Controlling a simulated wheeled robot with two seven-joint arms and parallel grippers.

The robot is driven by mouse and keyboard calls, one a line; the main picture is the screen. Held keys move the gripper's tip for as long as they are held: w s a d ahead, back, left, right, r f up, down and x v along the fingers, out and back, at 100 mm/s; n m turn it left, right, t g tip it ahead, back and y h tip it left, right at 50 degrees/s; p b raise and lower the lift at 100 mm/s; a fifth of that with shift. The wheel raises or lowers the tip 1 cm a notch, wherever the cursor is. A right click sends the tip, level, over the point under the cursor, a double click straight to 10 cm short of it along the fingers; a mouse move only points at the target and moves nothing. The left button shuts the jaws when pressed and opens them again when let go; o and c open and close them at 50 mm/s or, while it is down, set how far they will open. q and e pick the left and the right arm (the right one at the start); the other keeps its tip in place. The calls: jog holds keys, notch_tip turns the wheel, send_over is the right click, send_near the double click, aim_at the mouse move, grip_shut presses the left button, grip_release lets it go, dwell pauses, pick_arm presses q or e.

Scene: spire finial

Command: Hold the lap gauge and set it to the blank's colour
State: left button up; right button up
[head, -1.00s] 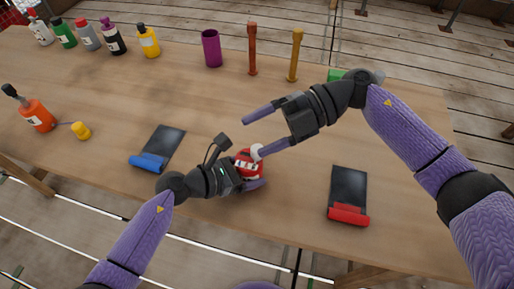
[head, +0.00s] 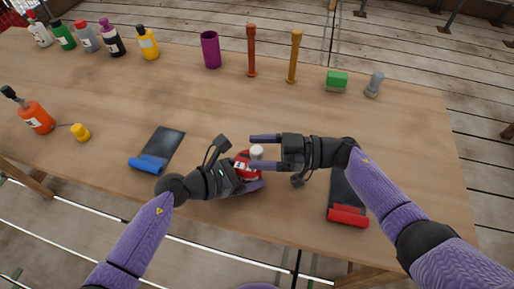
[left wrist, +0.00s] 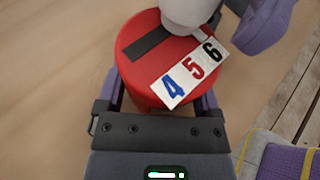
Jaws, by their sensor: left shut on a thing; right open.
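The lap gauge appears to be the red drum (head: 242,163) at the table's front middle. It also shows in the left wrist view (left wrist: 137,75), with a white knob (left wrist: 185,10), a dark strip and a label reading blue 4, red 5, black 6. My left gripper (head: 252,174) is shut around the drum. My right gripper (head: 254,152) is open, fingers pointing left, one on each side of the white knob (head: 257,152) in the head view; I cannot tell whether they touch it. I cannot tell which thing is the blank.
A blue-ended dark pad (head: 163,143) lies left, a red-ended one (head: 347,214) right, partly under my right arm. A purple cup (head: 210,49), two posts, a green block (head: 337,79) and a grey piece (head: 374,85) stand behind. Several bottles stand back left; an orange bottle (head: 36,117) is left.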

jog(key=shift+a, duration=0.4)
jog(key=shift+c, duration=0.2)
grip_shut()
jog(key=shift+w, duration=0.1)
dwell(0.9)
